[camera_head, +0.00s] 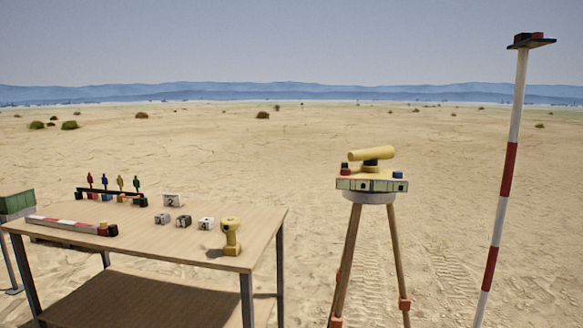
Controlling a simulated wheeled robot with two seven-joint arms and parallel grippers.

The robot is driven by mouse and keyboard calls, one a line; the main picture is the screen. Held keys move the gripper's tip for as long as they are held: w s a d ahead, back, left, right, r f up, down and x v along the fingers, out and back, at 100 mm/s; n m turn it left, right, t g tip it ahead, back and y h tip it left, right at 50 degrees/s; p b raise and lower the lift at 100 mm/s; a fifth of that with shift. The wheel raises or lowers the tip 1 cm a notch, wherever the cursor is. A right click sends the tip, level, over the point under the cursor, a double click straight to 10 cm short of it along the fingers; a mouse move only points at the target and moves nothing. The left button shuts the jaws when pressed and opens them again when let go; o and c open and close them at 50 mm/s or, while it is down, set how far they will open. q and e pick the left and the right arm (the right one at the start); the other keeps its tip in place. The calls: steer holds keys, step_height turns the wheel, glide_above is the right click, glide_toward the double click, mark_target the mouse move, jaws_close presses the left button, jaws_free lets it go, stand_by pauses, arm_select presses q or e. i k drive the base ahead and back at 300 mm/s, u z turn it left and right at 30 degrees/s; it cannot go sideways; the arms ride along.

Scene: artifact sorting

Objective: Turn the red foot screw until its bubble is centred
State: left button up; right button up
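A yellow levelling instrument (371,154) stands on a wooden tripod (350,250) right of the table. A small dark knob with red on it (345,168), which looks like the red foot screw, sits at the left of the instrument's base. A blue knob (397,174) sits at the right. A pale yellow-green strip (370,185) runs along the front of the base, with dark marks near its ends. The bubbles are too small to read. Neither of my grippers is in view, and nothing touches the instrument.
A wooden table (150,250) at left holds a striped bar (65,224), a rack of coloured figures (110,195), numbered blocks (183,221) and a yellow object (231,237). A red-and-white pole (508,170) stands right of the tripod. Open sand lies between table and tripod.

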mark_target(344, 171)
steer(key=u, duration=0.15)
steer(key=i, duration=1)
steer(key=z, duration=0.3)
